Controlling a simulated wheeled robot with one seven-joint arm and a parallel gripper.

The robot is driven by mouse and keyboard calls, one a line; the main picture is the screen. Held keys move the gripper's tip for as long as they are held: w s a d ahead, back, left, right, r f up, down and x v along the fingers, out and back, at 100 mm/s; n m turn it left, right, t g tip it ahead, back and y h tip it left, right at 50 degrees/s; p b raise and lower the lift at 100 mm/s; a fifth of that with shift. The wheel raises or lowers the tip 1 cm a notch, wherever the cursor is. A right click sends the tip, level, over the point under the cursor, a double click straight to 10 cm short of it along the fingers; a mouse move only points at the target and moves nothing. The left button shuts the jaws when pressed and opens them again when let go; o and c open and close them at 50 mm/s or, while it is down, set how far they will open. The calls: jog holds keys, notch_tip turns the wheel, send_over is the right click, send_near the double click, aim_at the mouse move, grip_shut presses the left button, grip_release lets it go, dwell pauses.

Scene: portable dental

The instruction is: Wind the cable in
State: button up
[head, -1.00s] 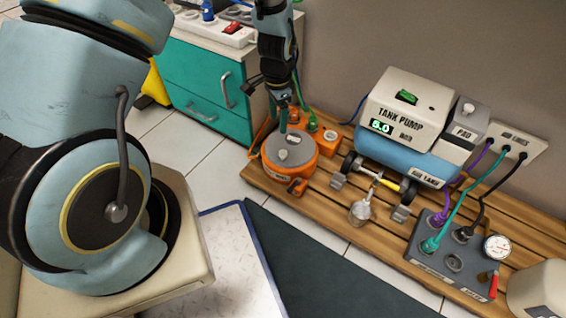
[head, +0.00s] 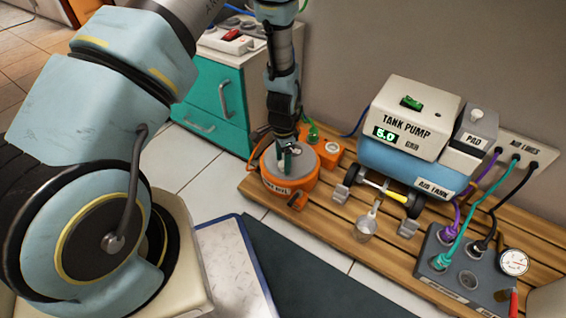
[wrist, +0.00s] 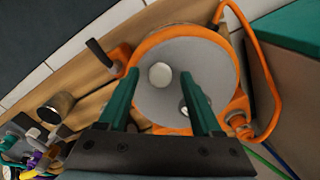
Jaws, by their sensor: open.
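The orange cable reel (head: 290,187) stands at the left end of the wooden slatted platform. In the wrist view, the grey top of the reel (wrist: 205,65) carries a round whitish knob (wrist: 160,75) off its centre. An orange cable (wrist: 272,90) runs in a loop along the reel's right side. My gripper (wrist: 161,73) is open, its two green fingers apart over the reel top, with the knob between the tips in the picture. I cannot tell whether they touch it. In the head view my gripper (head: 286,158) is just above the reel and hides part of its top.
The tank pump (head: 410,135) stands right of the reel. A grey block with hoses (head: 450,270) and a gauge (head: 513,262) are farther right. A small metal cup (head: 366,228) sits at the platform's front. A teal cabinet (head: 215,100) stands behind left.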

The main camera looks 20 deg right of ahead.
jog(key=shift+f, duration=0.1)
grip_shut()
dwell(0.5)
dwell(0.9)
